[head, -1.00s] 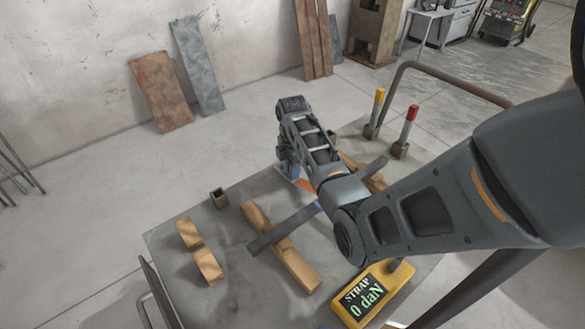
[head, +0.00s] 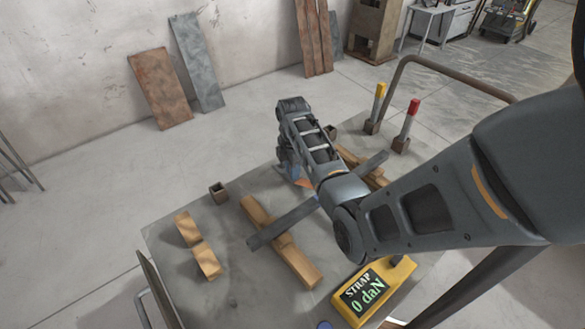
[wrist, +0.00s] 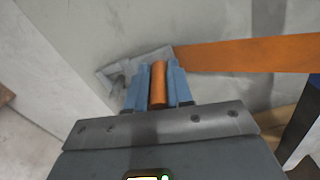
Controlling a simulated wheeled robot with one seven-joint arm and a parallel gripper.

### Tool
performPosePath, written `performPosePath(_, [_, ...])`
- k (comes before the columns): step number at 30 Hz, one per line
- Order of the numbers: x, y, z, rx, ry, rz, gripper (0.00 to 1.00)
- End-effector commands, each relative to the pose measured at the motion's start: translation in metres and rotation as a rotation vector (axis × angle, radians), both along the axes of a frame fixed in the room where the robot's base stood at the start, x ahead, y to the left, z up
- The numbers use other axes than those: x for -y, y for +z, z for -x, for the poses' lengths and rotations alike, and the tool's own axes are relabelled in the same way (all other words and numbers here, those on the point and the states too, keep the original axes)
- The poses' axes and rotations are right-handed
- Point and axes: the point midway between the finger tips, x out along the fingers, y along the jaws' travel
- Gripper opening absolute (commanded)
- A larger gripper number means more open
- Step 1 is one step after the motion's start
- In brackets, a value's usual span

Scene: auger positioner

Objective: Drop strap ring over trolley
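My gripper (wrist: 158,90) has its blue fingers closed on an upright orange piece (wrist: 158,82), which looks like part of the strap. The orange strap (wrist: 245,54) runs flat to the right in the wrist view. A grey metal fitting (wrist: 132,66) lies at its left end, just beyond the fingertips; I cannot tell whether it is the ring. In the head view my gripper (head: 290,170) points down low over the grey bench top (head: 175,270), mostly hidden by my wrist, with a little orange (head: 304,182) beside it. I cannot identify the trolley with certainty.
A dark bar (head: 283,223) lies across wooden blocks (head: 282,247). Small wood blocks (head: 205,260) and a square socket (head: 219,194) are left. A yellow display (head: 368,290) reads "STRAP 0 daN". Yellow-tipped (head: 377,105) and red-tipped (head: 407,125) levers and a bent rail (head: 450,75) stand behind.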

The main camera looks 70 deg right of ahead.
Motion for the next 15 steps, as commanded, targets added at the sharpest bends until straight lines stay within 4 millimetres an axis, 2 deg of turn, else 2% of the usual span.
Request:
performPosePath(2, [0.0002, 0.0006, -0.0002, 0.001, 0.0, 0.001, 0.28])
performPosePath(9, [0.0001, 0.0004, -0.0001, 0.0, 0.0, 0.0, 0.51])
performPosePath(15, [-0.0001, 0.0001, 0.0001, 0.0, 0.0, 0.0, 0.51])
